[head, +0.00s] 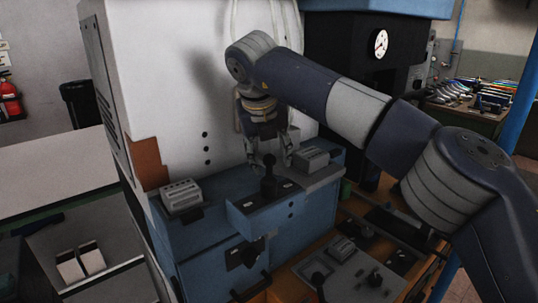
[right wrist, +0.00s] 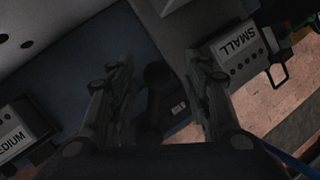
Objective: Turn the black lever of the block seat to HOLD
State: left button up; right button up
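A black lever with a round knob (head: 268,162) stands upright on the blue block seat (head: 240,213), between two grey blocks. My right gripper (head: 270,160) hangs over it, pointing down. In the right wrist view my right gripper (right wrist: 158,75) has its two fingers apart, with the black lever's knob (right wrist: 157,74) between them. I see gaps on both sides of the knob, so the gripper is open and does not grip it. A small label plate lies by the lever's foot; its words are too small to read. My left gripper is not in view.
The SMALL block (right wrist: 240,48) sits close to the right finger; the MEDIUM block (right wrist: 22,133) is at left. The white machine wall (head: 180,70) rises just behind. Another black handle (head: 246,255) is on the blue front, and a control panel (head: 345,272) lies at lower right.

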jog(key=v, duration=0.7)
jog(key=shift+r, duration=0.2)
dwell(0.5)
